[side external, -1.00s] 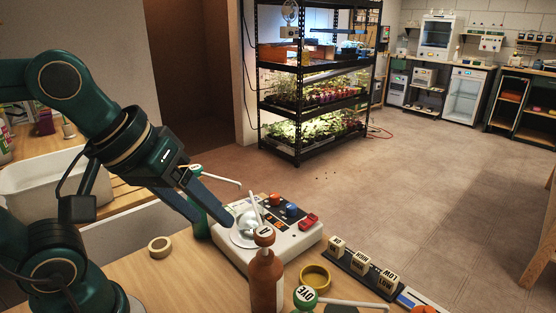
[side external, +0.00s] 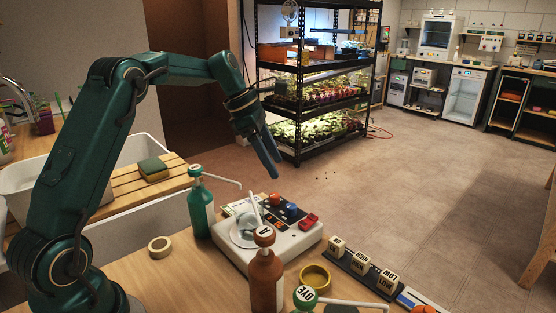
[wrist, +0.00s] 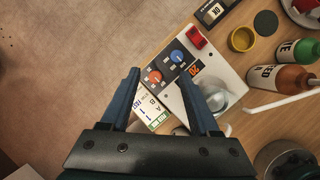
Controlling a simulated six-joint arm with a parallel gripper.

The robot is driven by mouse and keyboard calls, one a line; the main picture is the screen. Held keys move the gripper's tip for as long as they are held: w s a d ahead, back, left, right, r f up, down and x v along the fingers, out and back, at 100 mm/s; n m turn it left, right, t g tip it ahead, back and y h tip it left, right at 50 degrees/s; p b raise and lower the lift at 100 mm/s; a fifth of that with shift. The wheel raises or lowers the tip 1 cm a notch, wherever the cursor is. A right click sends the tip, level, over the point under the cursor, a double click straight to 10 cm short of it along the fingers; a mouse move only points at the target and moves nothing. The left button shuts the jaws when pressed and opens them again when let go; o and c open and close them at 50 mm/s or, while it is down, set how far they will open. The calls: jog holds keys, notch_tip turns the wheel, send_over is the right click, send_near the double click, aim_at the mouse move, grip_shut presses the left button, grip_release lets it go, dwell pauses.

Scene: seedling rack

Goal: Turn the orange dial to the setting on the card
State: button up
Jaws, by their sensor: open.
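The orange dial (side external: 275,198) is on the dark panel of a white device (side external: 300,244), beside a blue dial (side external: 292,210). The orange dial also shows in the wrist view (wrist: 154,77), between my fingers in the picture, with its markings too small to read surely. A white and green card (wrist: 149,112) with letters and numbers lies by the panel, partly behind my left finger. My gripper (side external: 273,174) is open and empty, pointing down above the device and apart from the dial. Its spread fingers show in the wrist view (wrist: 161,74).
A red switch (side external: 308,220) is at the device's right end. A brown pump bottle (side external: 264,282) stands in front, a green one (side external: 201,210) at left. A yellow ring (side external: 315,276) and lettered blocks (side external: 362,260) are right. The space above the panel is clear.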

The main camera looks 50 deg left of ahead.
jog(key=n, duration=0.1)
send_over(274, 194)
jog(key=s+a, duration=0.1)
jog(key=s, duration=0.1)
jog(key=shift+g+h, duration=0.3)
jog(key=f, duration=0.4)
jog(key=shift+w+a+f, duration=0.1)
jog(key=shift+a+f, duration=0.1)
jog(key=shift+f, duration=0.2)
jog(key=shift+x, duration=2.35)
jog(key=shift+a, duration=0.1)
jog(key=shift+c, duration=0.4)
grip_shut()
